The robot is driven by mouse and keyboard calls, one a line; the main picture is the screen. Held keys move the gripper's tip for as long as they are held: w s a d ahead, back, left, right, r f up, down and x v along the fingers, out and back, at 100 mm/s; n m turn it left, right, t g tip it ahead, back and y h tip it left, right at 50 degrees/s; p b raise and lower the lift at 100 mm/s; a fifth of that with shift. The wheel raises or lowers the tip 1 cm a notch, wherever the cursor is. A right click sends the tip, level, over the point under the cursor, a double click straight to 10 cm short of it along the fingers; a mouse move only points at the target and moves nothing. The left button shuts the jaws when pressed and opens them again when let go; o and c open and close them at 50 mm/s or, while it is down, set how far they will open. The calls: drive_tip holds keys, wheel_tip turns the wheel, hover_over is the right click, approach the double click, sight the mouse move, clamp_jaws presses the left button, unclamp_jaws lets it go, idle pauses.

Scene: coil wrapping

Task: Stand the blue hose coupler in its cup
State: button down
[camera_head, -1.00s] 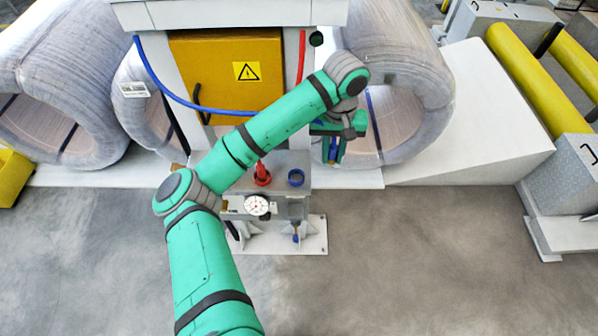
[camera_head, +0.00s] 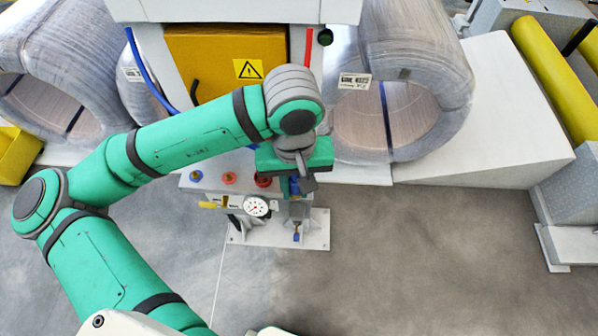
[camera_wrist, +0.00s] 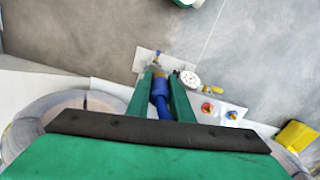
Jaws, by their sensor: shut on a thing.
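My gripper (camera_head: 296,188) is shut on the blue hose coupler (camera_head: 294,186), above the right end of the small bench at the front of the machine. In the wrist view the coupler (camera_wrist: 159,90) sits between the two green fingers, roughly in line with them. The blue cup is hidden under my gripper and the coupler, so I cannot tell whether the coupler's lower end is inside it or above it.
Red cups (camera_head: 229,178) and a blue fitting (camera_head: 196,176) stand on the bench, left of my gripper. A round dial gauge (camera_head: 257,206) is at the bench front. Wrapped coils (camera_head: 405,120) stand behind. The floor (camera_head: 430,260) to the right is clear.

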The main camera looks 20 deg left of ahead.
drive_tip(key=w+a+f, duration=0.1)
drive_tip(key=w+f, duration=0.1)
drive_tip(key=w, duration=0.1)
drive_tip(key=w+a+f, duration=0.1)
drive_tip(key=w+f, duration=0.2)
drive_tip(key=w, duration=0.1)
drive_tip(key=w+a+f, duration=0.1)
drive_tip(key=w+f, duration=0.2)
drive_tip(key=shift+w+f, duration=0.15)
drive_tip(key=f, duration=0.3)
drive_tip(key=shift+w, duration=0.2)
drive_tip(key=shift+s+f, duration=0.1)
drive_tip(key=shift+f, duration=0.05)
drive_tip(key=shift+f, duration=0.2)
drive_tip(key=shift+s+f, duration=0.1)
drive_tip(key=shift+f, duration=0.05)
drive_tip(key=shift+f, duration=0.25)
